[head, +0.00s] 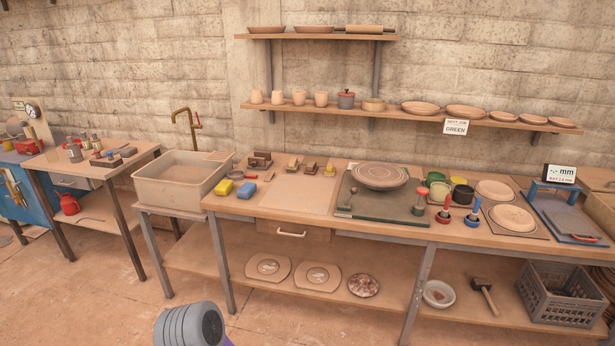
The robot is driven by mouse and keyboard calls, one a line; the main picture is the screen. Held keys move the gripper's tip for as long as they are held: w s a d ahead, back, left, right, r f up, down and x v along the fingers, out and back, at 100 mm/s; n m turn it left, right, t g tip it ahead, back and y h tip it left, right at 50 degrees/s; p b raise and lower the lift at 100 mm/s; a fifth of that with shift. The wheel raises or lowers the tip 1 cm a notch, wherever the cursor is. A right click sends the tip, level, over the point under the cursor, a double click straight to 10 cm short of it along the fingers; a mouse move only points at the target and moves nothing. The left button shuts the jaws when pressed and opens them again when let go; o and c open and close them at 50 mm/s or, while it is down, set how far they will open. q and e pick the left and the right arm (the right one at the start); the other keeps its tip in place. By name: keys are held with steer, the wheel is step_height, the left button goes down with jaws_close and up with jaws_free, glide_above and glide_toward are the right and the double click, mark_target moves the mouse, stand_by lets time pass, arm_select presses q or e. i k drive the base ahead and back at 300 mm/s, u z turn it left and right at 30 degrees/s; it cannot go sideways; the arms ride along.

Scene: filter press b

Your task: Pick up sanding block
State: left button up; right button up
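I cannot tell for sure which object is the sanding block. Small tan and brown pieces (311,168) lie further right, near the back edge. On the left side table, a dark flat block (106,160) with a reddish part lies near the front. Neither gripper shows in the head view; only a grey rounded part of my arm shows at the bottom.
The workbench (385,228) also carries a green board (372,205) with a round disc, cups and red- and blue-handled tools. A sink (183,180) stands between it and the side table (62,165). A grey crate (560,295) sits below right. Floor in front is clear.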

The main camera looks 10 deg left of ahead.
mark_target(311, 168)
steer(key=u, duration=0.7)
steer(key=i, duration=0.6)
steer(key=u, duration=0.6)
steer(key=i, duration=1.15)
steer(key=z, duration=0.35)
